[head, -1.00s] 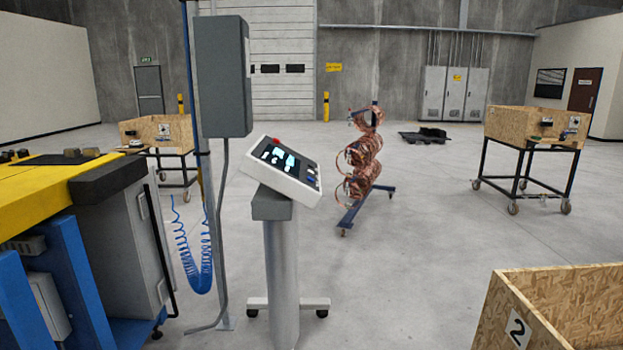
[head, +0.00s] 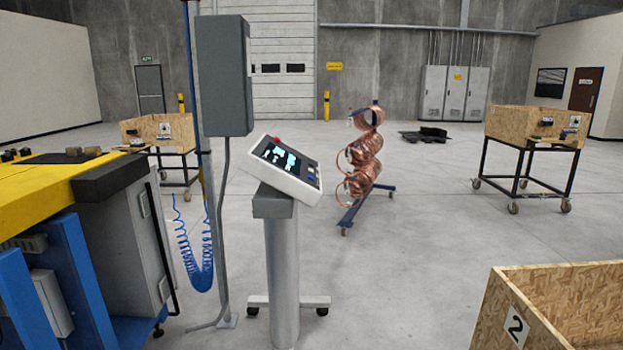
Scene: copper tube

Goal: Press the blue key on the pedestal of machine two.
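A pedestal (head: 281,270) stands near the middle of the head view on a low wheeled foot. Its tilted white control panel (head: 265,180) carries a lit screen (head: 280,158), a red button (head: 277,140) at the top edge and small keys along the right side. A small blue key (head: 311,181) shows low on that right side. The panel faces partly away, so the keys look small and narrow. Neither of my grippers is in the head view.
A yellow and blue machine (head: 100,215) fills the left. A grey box on a post (head: 223,75) stands just left of the pedestal. A wooden crate marked 2 (head: 497,300) is at the lower right. A copper coil rack (head: 362,165) stands behind, with open floor around it.

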